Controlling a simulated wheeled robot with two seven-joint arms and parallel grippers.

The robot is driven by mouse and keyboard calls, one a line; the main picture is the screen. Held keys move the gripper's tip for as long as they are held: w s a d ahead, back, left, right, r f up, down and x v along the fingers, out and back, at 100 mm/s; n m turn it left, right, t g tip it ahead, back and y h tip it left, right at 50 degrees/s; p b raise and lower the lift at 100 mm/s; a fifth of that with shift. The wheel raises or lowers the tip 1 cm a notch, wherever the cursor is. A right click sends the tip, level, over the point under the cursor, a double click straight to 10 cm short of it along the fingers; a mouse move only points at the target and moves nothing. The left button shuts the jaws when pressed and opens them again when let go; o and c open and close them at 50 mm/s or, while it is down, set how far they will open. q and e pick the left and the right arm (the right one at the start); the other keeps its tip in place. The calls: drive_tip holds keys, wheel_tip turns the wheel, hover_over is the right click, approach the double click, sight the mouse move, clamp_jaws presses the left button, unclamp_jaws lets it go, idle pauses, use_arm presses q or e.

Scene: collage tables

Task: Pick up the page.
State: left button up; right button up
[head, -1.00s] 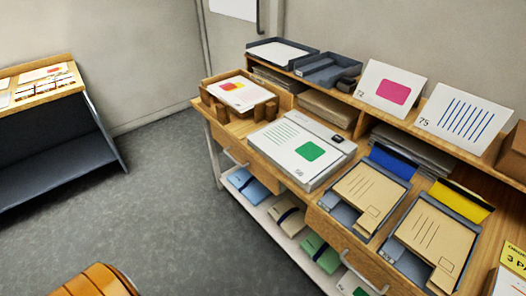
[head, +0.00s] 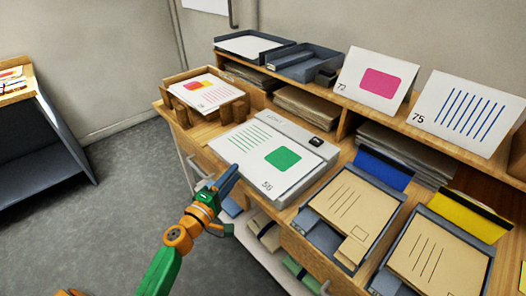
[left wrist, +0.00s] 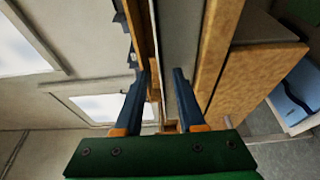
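A white page (head: 250,152) with green lines and a green square lies on a flat grey device (head: 327,150) on the wooden table. Another page (head: 205,90) with red and yellow shapes lies in a wooden holder (head: 240,108) at the table's left end. My left gripper (head: 229,180) is at the front left edge of the green-square page, in front of the table. In the left wrist view its two fingers (left wrist: 161,78) stand apart, with the device's grey edge seen beyond them. I cannot tell whether they touch the page. My right gripper is not in view.
Cards marked 72 (head: 376,82) and 75 (head: 467,112) stand on the rear shelf beside dark trays (head: 307,64). A lower shelf holds bundles. Open floor (head: 110,220) lies at the left.

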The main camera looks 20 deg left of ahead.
use_arm(q)
drive_tip(key=shift+w, duration=0.35)
clamp_jaws()
idle(1.2)
